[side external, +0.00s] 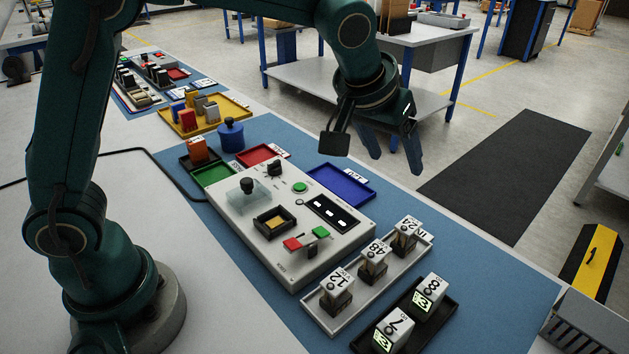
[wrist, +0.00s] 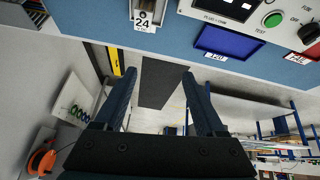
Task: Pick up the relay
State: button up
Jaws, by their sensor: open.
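Relay-like blocks with white labelled tops and dark see-through bodies stand upright in a pale tray (side external: 318,314): the 12 block (side external: 337,290), the 48 block (side external: 374,262) and the 24 block (side external: 405,236). Which one the task means, I cannot tell. The 24 block also shows at the top of the wrist view (wrist: 144,17), beyond the fingers. My gripper (side external: 397,163) is open and empty, high above the far side of the bench near the blue tray (side external: 341,184). It is apart from every block.
A grey test box (side external: 290,225) with knobs, buttons and a socket stands mid-bench. Red (side external: 259,155) and green (side external: 212,175) trays, a blue pot (side external: 231,136) and a yellow tray (side external: 235,113) of blocks stand farther back.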

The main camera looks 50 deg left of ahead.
aim_at(408, 225)
jog(key=shift+m+g, duration=0.6)
jog(key=shift+g, duration=0.3)
jog(key=d+f, duration=0.1)
jog(key=f, duration=0.2)
jog(key=d+f, duration=0.1)
jog(key=f, duration=0.2)
jog(key=d+f, duration=0.2)
jog(key=f, duration=0.1)
jog(key=shift+d, duration=0.1)
jog(key=shift+x, duration=2.25)
jog(key=shift+w, duration=0.1)
grip_shut()
